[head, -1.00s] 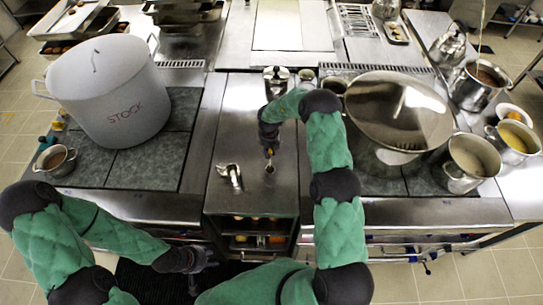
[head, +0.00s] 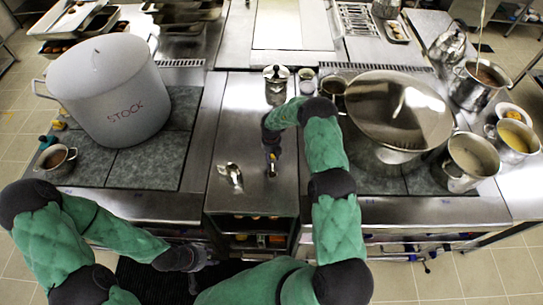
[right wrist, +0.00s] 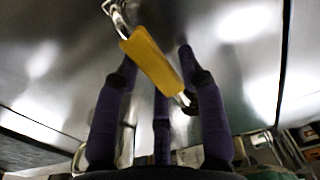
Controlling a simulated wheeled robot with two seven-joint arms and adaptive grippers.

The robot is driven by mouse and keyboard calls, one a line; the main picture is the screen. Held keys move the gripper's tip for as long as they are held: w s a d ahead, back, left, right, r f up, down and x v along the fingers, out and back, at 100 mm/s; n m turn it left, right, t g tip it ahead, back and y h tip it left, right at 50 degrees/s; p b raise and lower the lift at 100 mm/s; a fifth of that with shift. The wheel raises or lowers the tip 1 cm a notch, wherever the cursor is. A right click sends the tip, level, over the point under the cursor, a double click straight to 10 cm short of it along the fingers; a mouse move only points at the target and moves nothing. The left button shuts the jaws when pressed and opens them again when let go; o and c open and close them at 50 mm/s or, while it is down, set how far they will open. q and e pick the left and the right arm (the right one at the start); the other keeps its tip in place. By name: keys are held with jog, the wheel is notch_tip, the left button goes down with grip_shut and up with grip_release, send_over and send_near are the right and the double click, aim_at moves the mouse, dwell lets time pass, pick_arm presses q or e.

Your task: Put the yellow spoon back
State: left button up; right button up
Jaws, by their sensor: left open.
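The yellow spoon shows in the right wrist view as a flat yellow handle (right wrist: 152,62) with metal at both ends, slanting across between my fingers. My right gripper (right wrist: 160,72) has its dark fingers around this handle and appears shut on it. In the head view my right gripper (head: 271,152) is low over the middle steel counter (head: 245,125), with a small orange-yellow spot of the spoon (head: 272,157) at the fingertips. Whether the spoon's lower end touches the counter is unclear. My left gripper (head: 200,262) is open and empty, low in front of the left stove.
A shiny metal item (head: 231,175) lies on the counter left of my right gripper. A lidded metal canister (head: 276,85) stands behind it. The white stockpot (head: 110,90) is at left, a small pot (head: 56,162) before it. A big lidded pot (head: 398,112) is at right.

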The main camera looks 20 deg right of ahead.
jog(key=shift+r, duration=0.1)
